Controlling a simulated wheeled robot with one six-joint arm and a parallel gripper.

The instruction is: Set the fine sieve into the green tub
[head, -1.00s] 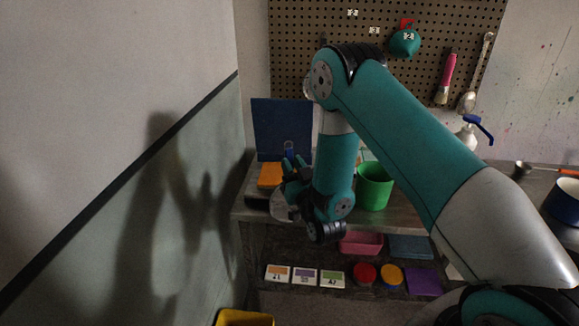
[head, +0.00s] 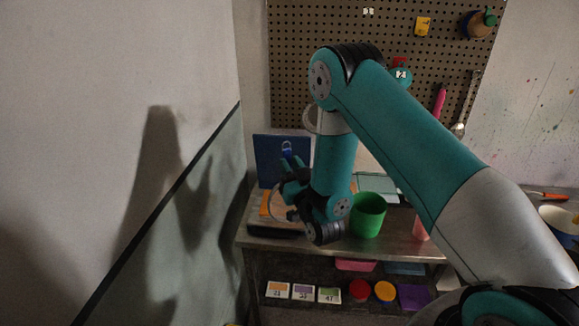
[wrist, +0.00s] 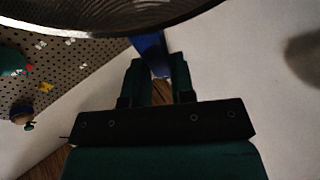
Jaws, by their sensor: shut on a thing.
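The fine sieve shows in the wrist view as a dark mesh bowl (wrist: 110,18) across the top, with a blue handle (wrist: 150,48). My gripper (wrist: 154,75) is shut on that handle. In the head view my gripper (head: 292,172) is above the left part of the bench, and the sieve's greyish bowl (head: 278,205) is partly hidden behind it. The green tub (head: 368,218) stands upright on the bench, to the right of my gripper and apart from it. Its inside looks empty, though its floor is hidden.
A dark blue panel (head: 268,160) stands behind my gripper, near the left wall. A pink object (head: 421,228) stands right of the tub. The shelf below holds labelled cards (head: 302,292) and red and yellow round lids (head: 385,291). A pegboard with tools (head: 350,85) is behind.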

